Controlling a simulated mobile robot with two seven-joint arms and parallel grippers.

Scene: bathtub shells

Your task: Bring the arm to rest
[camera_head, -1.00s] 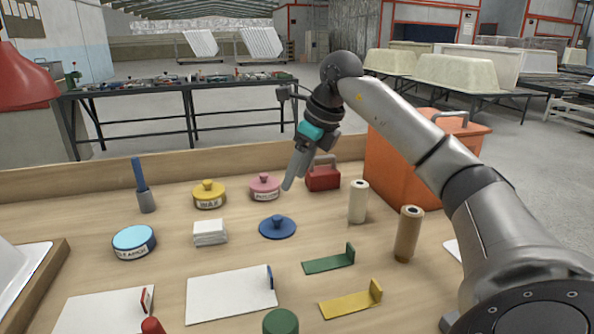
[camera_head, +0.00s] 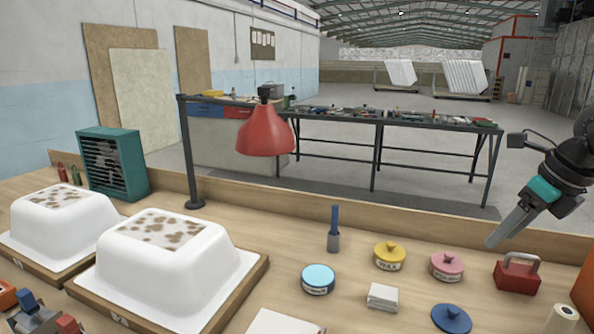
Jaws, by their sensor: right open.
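My right gripper (camera_head: 508,226) is at the right edge of the head view. It hangs in the air above the back of the workbench, over the pink tin (camera_head: 447,266) and the red toolbox-like block (camera_head: 517,273). Its jaws hold nothing that I can see, and it appears apart from the things below. Most of the right arm is cut off by the picture's right edge. My left gripper cannot be made out in this view.
Two white tub shells (camera_head: 178,262) with brown-spotted patches sit on wooden boards at the left.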

